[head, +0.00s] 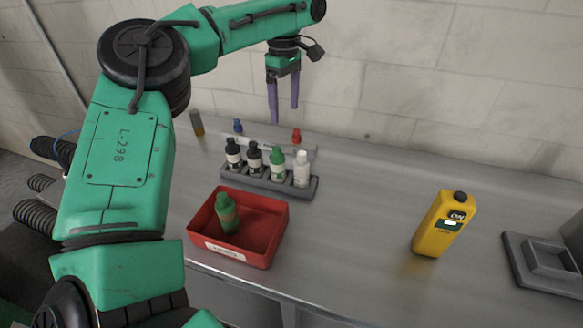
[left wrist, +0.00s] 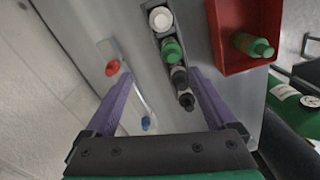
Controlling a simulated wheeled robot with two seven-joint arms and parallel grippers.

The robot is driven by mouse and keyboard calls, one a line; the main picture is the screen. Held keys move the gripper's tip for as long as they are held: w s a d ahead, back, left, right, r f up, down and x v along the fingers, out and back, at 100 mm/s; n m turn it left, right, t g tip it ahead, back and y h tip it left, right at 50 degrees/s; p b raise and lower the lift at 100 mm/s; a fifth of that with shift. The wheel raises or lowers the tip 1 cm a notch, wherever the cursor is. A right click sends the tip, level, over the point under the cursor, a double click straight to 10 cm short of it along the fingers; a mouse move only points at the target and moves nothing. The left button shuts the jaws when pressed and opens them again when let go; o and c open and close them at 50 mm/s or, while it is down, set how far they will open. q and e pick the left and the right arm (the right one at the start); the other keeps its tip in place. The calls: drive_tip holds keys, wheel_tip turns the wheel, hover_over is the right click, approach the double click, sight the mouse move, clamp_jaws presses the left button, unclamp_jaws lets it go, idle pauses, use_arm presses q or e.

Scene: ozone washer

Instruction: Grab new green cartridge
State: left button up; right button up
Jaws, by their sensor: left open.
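A green-capped cartridge (head: 277,162) stands upright in the grey front rack (head: 257,182), between a black-capped and a white-capped one. It also shows in the left wrist view (left wrist: 172,50). Another green cartridge (head: 227,212) leans inside the red bin (head: 273,240) and also appears in the left wrist view (left wrist: 252,45). My left gripper (head: 284,113), with purple fingers, is open and empty above and behind the racks. In the left wrist view its fingers (left wrist: 160,78) are spread, and the green-capped cartridge lies beyond them. My right gripper is out of view.
A yellow device (head: 441,226) reading ON stands at the right, near a grey tray (head: 513,262). The counter between the racks and the yellow device is clear. A block wall stands behind.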

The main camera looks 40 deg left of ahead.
sight(277, 148)
use_arm(q)
drive_tip(key=s+f, duration=0.1)
drive_tip(key=f, duration=0.3)
drive_tip(key=s+a+f+p, duration=0.1)
drive_tip(key=f, duration=0.2)
drive_tip(key=shift+s+a, duration=0.1)
drive_tip(key=shift+s, duration=0.25)
wheel_tip(277, 148, down, 5)
drive_tip(key=shift+f+p, duration=0.2)
drive_tip(key=shift+p, duration=1)
drive_tip(key=shift+s+f, duration=0.1)
drive_tip(key=shift+f, duration=0.3)
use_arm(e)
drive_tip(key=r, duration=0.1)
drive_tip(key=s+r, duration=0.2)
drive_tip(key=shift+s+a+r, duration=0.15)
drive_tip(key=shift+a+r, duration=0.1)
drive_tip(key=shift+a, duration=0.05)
use_arm(q)
drive_tip(key=c, duration=0.5)
clamp_jaws()
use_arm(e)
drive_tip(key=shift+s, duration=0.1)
